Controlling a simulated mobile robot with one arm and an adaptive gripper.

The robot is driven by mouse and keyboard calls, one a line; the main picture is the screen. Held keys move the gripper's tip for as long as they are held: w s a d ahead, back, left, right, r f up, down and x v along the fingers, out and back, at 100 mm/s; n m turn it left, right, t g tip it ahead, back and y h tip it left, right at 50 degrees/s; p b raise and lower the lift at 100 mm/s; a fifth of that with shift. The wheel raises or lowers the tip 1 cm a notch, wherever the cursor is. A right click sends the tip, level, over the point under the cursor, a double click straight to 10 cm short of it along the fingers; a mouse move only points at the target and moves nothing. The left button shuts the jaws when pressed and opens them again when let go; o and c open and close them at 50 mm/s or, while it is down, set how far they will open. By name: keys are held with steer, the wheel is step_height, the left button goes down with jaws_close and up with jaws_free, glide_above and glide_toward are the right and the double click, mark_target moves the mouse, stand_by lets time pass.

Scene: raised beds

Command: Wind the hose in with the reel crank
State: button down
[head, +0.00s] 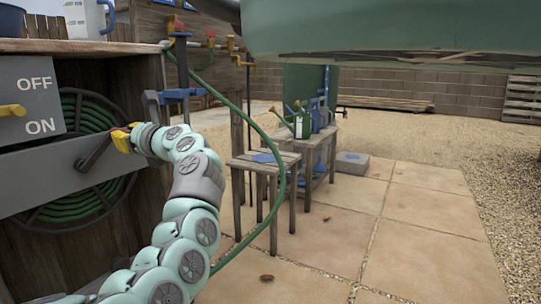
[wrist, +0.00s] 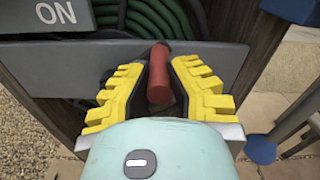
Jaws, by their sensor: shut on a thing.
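The hose reel, with green hose (head: 72,208) coiled on it, sits in the wooden cabinet behind a grey bar (head: 40,180). A dark crank arm (head: 94,152) stands out from the bar. Its red handle (wrist: 160,78) is between the yellow fingers of my gripper (wrist: 160,88) in the wrist view. My gripper (head: 123,138) is shut on that handle, at the cabinet's right side in the head view. A length of green hose (head: 281,165) hangs from near the tap and curves down to the paving.
A grey ON/OFF panel (head: 35,75) with a yellow lever (head: 12,110) is above the bar. A wooden stool (head: 262,164) and a small table (head: 316,146) with watering cans stand to the right. Paving (head: 420,235) at the right is clear. A large green body overhangs the upper right.

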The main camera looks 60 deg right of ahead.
steer(key=shift+a+r+n, duration=0.25)
steer(key=shift+r+n, duration=0.05)
steer(key=shift+n, duration=0.1)
steer(key=c, duration=0.8)
jaws_free()
steer(key=shift+w, duration=0.1)
steer(key=shift+c, duration=0.2)
steer(key=s+d, duration=0.1)
steer(key=s, duration=1.1)
steer(key=shift+s, duration=0.1)
